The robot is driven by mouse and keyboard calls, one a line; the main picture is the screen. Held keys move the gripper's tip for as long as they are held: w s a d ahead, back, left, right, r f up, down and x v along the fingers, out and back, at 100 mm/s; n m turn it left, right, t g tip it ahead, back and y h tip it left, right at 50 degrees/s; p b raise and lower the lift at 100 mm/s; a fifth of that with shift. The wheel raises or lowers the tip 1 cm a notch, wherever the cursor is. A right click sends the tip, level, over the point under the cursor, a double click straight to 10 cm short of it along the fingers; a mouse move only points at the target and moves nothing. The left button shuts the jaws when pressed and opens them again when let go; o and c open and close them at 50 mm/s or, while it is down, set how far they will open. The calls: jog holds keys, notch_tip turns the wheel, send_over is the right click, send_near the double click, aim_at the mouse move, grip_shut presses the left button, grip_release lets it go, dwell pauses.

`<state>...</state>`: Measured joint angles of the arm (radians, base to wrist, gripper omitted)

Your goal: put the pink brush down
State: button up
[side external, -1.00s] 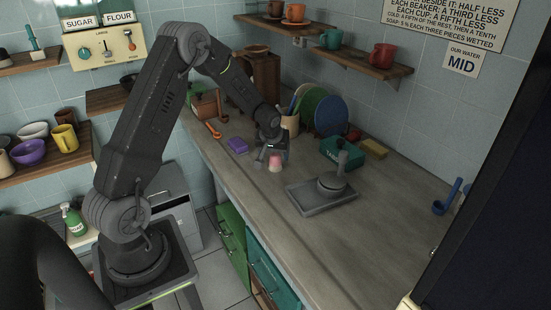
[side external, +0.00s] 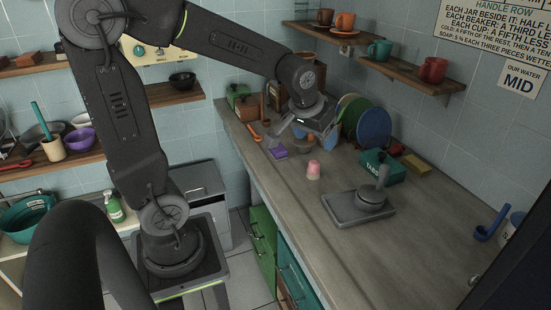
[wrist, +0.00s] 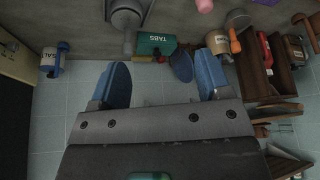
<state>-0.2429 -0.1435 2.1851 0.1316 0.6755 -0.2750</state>
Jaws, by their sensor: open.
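The pink brush (side external: 313,170), a small pink piece with a paler band, stands on the counter in the side external view, apart from my gripper. Its finer shape is too small to tell. A pink piece (wrist: 204,5), likely the same brush, shows cut off at the top edge of the wrist view. My gripper (side external: 302,138) is raised above the counter, behind and a little left of the brush. In the wrist view my gripper (wrist: 163,85) has its two blue fingers wide apart, with nothing held between them.
A purple block (side external: 279,152) lies left of the brush. A grey tray (side external: 345,212) holding a grey handled piece stands right of it. A green TABS box (side external: 381,167), yellow sponge (side external: 417,164) and upright plates (side external: 374,127) are behind. The counter's front strip is clear.

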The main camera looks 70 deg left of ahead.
jog(key=s+d+r+m+h, duration=0.1)
jog(key=s+d+m, duration=0.1)
jog(key=s+d, duration=0.3)
jog(key=s+d+r+m+t+h, duration=0.1)
jog(key=s+d+r+m, duration=0.1)
jog(key=s+d, duration=0.3)
jog(key=s+m, duration=0.1)
jog(key=s, duration=0.3)
jog(key=shift+s+r, duration=0.15)
jog(key=shift+o, duration=0.2)
